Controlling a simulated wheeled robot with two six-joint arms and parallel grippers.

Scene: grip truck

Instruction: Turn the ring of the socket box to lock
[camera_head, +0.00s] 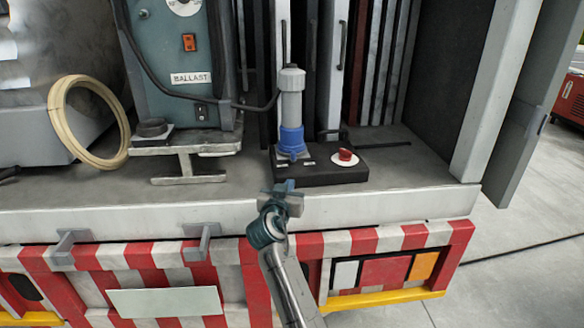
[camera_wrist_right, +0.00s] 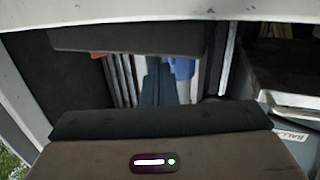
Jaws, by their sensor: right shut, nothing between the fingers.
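The dark socket box (camera_head: 322,174) sits on the truck bed near its front edge. Its blue ring (camera_head: 291,140) is at the base of an upright grey plug (camera_head: 291,98), with a small blue tab at the front. My right gripper (camera_head: 288,186) is shut and empty, just in front of and below the ring, apart from it in the picture. In the right wrist view, which looks upside down, the fingers (camera_wrist_right: 157,82) point inward and a bit of the blue ring (camera_wrist_right: 183,68) shows beside them. My left gripper is not in view.
A red button (camera_head: 345,155) is on the box's right side. A black cable (camera_head: 255,107) runs from the plug area to the ballast unit (camera_head: 175,60). A tan hose coil (camera_head: 65,110) is at left. The bed edge (camera_head: 400,204) lies near my gripper. Open room is in front of the truck.

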